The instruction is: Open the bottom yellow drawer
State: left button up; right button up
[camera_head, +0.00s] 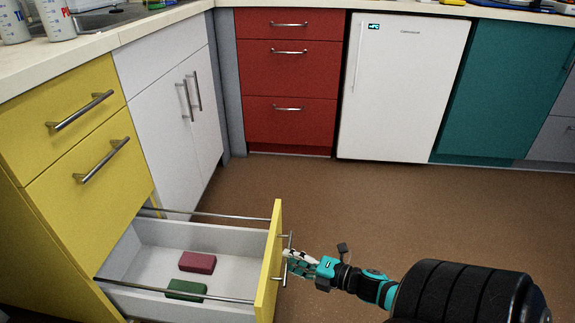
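The bottom yellow drawer (266,270) stands pulled far out of the yellow cabinet at the left, with its light grey inside showing. A dark red block (197,262) and a green block (186,289) lie on its floor. My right gripper (289,258) reaches in from the right, with its fingertips at the metal handle (278,281) on the drawer's front. The fingers are small and overlap the handle, so I cannot tell whether they are closed on it. My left gripper is not in view.
Two yellow drawers above, the upper one (60,144) and the middle one (60,210), are shut. A white cabinet (165,110), red drawers (290,70) and a white fridge (400,100) stand behind, all closed. The brown floor (400,215) is clear.

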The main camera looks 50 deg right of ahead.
jog(key=v, duration=1)
